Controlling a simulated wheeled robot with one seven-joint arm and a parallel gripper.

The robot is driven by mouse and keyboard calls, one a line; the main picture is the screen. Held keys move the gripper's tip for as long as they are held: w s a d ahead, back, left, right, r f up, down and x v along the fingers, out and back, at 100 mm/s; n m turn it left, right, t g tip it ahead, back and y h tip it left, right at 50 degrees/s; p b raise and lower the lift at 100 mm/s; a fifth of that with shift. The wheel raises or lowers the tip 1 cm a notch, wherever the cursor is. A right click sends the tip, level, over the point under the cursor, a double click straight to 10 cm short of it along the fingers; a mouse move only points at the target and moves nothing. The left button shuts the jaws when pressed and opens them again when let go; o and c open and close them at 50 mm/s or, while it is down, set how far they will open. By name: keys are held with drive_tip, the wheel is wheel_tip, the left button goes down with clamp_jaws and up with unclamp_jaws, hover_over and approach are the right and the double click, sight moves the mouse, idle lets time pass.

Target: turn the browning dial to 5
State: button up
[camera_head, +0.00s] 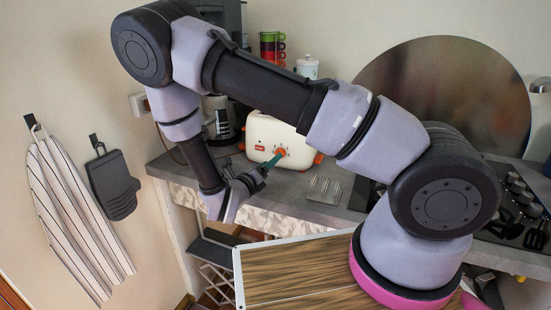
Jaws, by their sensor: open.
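A cream toaster (262,130) with orange parts stands on the grey counter, partly hidden behind my forearm. A small orange-red dial (281,152) shows on its front, but its mark and numbers are too small to read. My gripper (273,160) reaches up from the lower left with teal fingertips right at the dial. The jaws are open. I cannot tell whether the fingertips touch the dial or sit around it.
Stacked colored cups (271,48) and a white canister (307,67) are behind.

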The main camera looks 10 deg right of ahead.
drive_tip(key=shift+x, duration=2.05)
clamp_jaws()
